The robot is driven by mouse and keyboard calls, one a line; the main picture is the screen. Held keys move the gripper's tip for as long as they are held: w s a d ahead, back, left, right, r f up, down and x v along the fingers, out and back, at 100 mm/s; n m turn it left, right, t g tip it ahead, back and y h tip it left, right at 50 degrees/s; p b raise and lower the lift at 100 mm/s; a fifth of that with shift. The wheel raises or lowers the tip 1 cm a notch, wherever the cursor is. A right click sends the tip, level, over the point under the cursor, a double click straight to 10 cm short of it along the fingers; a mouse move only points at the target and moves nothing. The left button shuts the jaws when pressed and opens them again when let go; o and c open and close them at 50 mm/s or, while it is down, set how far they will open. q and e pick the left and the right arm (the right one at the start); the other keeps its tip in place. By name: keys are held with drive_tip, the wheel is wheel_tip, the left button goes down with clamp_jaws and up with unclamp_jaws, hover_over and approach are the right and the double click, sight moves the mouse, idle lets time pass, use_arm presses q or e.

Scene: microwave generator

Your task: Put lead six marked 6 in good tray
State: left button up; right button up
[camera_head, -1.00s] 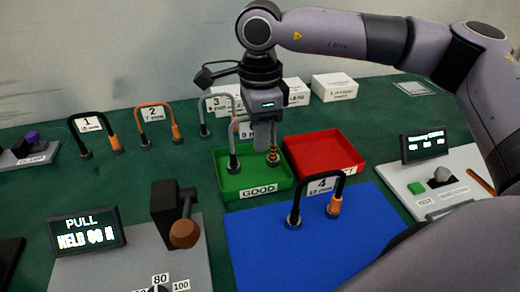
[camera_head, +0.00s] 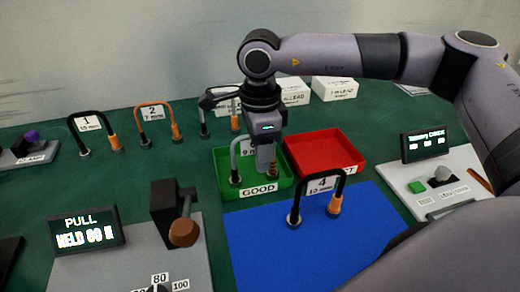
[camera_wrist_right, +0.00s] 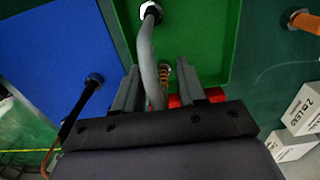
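A grey lead (camera_head: 234,160) with a copper-orange end stands upright in the green GOOD tray (camera_head: 224,192), its lower ends at the tray floor. Its white label (camera_head: 248,147) is partly hidden behind my right gripper, so I cannot read its number surely. My right gripper (camera_head: 265,171) points down over the tray, its fingers low around the lead. In the right wrist view, the grey lead (camera_wrist_right: 147,45) passes between the fingers (camera_wrist_right: 158,68), with a visible gap beside it; they look open. My left gripper is not in view.
The red tray (camera_head: 325,150) adjoins on the right. A black lead marked 4 (camera_head: 294,200) stands on the blue mat (camera_head: 255,250) in front. White boxes (camera_head: 340,90) line the back.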

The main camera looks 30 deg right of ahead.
wheel_tip(320, 180, up, 12)
drive_tip(key=shift+r, duration=0.15)
idle(0.4)
idle(0.4)
